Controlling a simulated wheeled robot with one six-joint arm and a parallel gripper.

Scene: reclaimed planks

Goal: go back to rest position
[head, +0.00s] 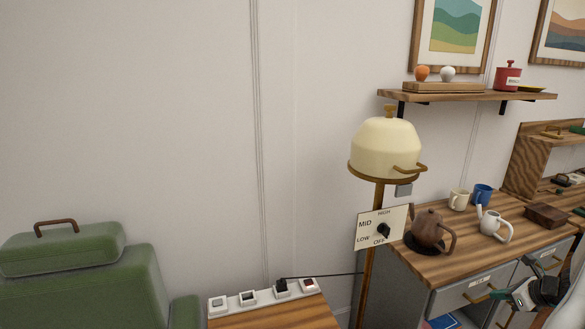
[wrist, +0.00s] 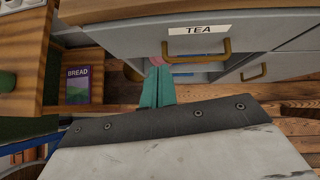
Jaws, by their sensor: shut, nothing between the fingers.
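My gripper (head: 530,292) is at the lower right edge of the head view, in front of the grey drawer unit (head: 405,292). In the wrist view its teal fingers (wrist: 157,68) are together, with nothing seen between them. They point toward the drawer front labelled TEA (wrist: 130,32), near its brass handle (wrist: 224,52). I cannot tell whether the fingertips touch the unit. The rest of my arm is mostly out of view.
The wooden worktop (head: 463,262) carries a brown teapot (head: 428,228), a white pot (head: 491,225) and mugs. A cream domed lamp (head: 386,145) stands left of it. A BREAD book (wrist: 78,86) lies low beside the unit.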

